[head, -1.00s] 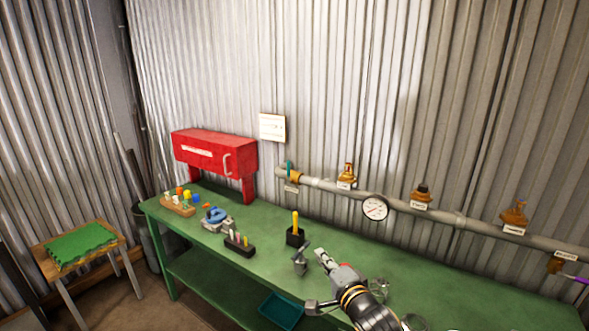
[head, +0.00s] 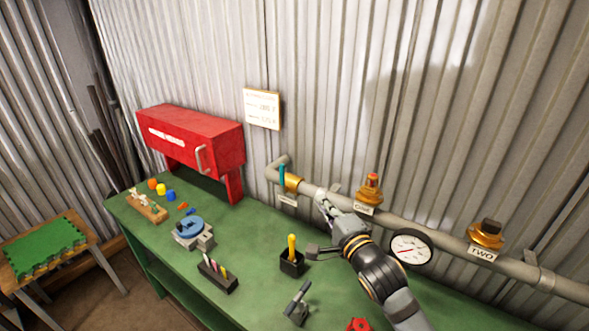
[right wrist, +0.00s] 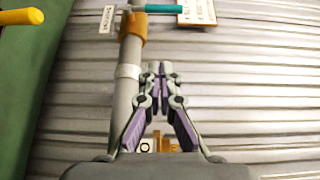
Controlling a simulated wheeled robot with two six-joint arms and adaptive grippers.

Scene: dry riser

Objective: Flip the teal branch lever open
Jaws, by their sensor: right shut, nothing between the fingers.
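The teal branch lever (head: 282,175) stands upright on a brass valve (head: 293,183) near the left end of the grey wall pipe (head: 394,223). In the right wrist view the teal lever (right wrist: 163,8) lies across the top, beside the brass valve body (right wrist: 133,27). My right gripper (head: 322,197) is shut and empty, in front of the pipe, a short way right of the lever and apart from it. In the right wrist view its fingertips (right wrist: 155,68) meet below the lever. My left gripper is not in view.
A red cabinet (head: 190,143) stands left of the pipe end. Brass valves labelled ONE (head: 369,190) and TWO (head: 485,236) and a gauge (head: 411,249) line the pipe. A black holder with a yellow-handled tool (head: 291,262) stands on the green bench (head: 255,268) below.

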